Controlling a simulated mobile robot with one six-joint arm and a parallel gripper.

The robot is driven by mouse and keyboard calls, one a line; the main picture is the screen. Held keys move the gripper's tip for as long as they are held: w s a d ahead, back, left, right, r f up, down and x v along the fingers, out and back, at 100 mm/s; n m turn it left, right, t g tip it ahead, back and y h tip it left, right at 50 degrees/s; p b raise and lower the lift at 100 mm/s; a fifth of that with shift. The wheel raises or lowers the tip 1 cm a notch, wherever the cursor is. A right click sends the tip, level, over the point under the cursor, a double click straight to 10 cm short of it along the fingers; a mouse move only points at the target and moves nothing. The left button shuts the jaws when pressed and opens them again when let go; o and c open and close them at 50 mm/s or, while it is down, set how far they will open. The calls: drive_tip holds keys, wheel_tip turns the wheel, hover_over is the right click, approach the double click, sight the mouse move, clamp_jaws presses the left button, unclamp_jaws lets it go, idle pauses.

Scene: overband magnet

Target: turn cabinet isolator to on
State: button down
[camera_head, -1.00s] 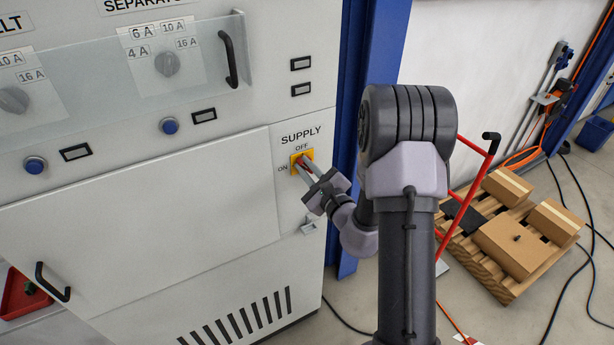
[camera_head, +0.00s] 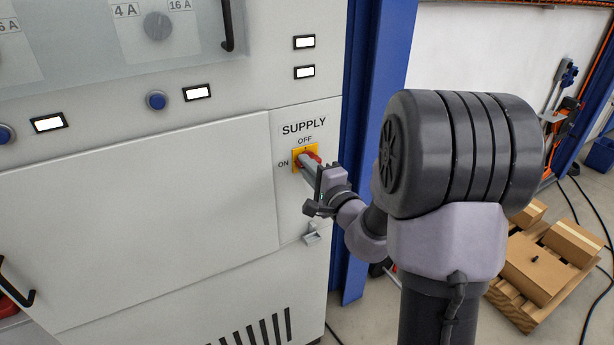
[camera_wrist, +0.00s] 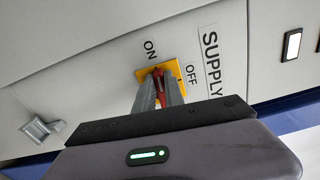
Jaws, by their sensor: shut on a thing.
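The cabinet isolator (camera_head: 298,153) is a yellow square plate with a red handle, under the SUPPLY label. OFF is printed above it and ON to its left. In the wrist view the isolator (camera_wrist: 145,74) shows its red handle (camera_wrist: 158,80) lying roughly in line with the ON label. My gripper (camera_head: 306,166) is shut on the red handle, one grey finger on each side. In the wrist view my gripper (camera_wrist: 160,94) hides the handle's lower part. In the head view the fingers cover much of the handle.
Indicator windows (camera_head: 304,42) on the grey cabinet (camera_head: 140,200) are lit white. A small metal latch (camera_head: 312,235) sits below the isolator. A blue post (camera_head: 375,110) stands right of the cabinet. A pallet (camera_head: 512,303) with cardboard boxes (camera_head: 540,268) lies on the floor at right.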

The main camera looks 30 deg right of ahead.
drive_tip(key=shift+n+b, duration=0.5)
drive_tip(key=c, duration=1.4)
unclamp_jaws()
drive_tip(key=shift+c, duration=0.2)
drive_tip(key=shift+f, duration=0.1)
